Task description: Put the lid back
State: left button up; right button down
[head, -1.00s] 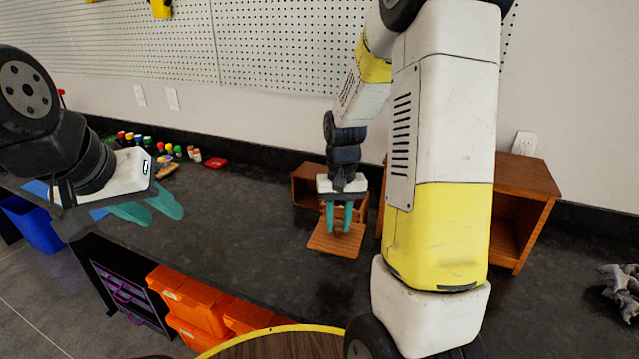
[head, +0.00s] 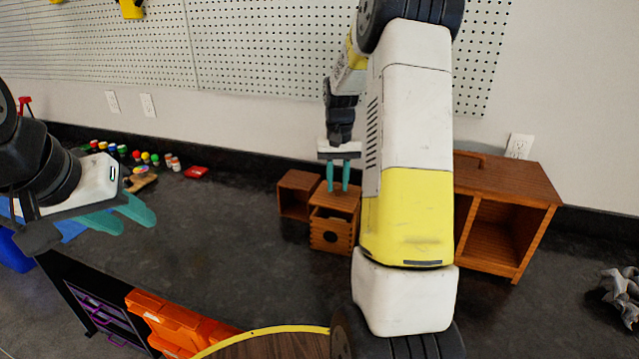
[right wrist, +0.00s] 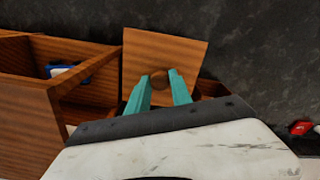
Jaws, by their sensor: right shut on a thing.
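The square wooden lid (head: 335,198) is at the top of a small slatted wooden box (head: 330,238) with a round hole in its front. My right gripper (head: 338,186) points down with its teal fingers shut on the lid's knob. In the right wrist view the lid (right wrist: 160,50) shows flat, with its round knob between the fingertips (right wrist: 167,84). Box edges show partly beneath the lid; I cannot tell whether the lid rests on them or hovers just above. My left gripper (head: 125,218) is open and empty over the counter at the left.
An open-fronted wooden box (head: 298,193) stands just left of the slatted box. A larger wooden cabinet (head: 510,185) stands to the right. The counter's middle (head: 220,230) is clear.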

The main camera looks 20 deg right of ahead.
aim_at(337, 194)
jog(key=shift+w+d, duration=0.25)
jog(key=shift+w, duration=0.3)
jog(key=shift+f, duration=1.8)
jog(key=shift+f, duration=0.1)
jog(key=shift+f, duration=0.5)
jog(key=c, duration=1.1)
grip_release()
jog(key=shift+c, duration=0.2)
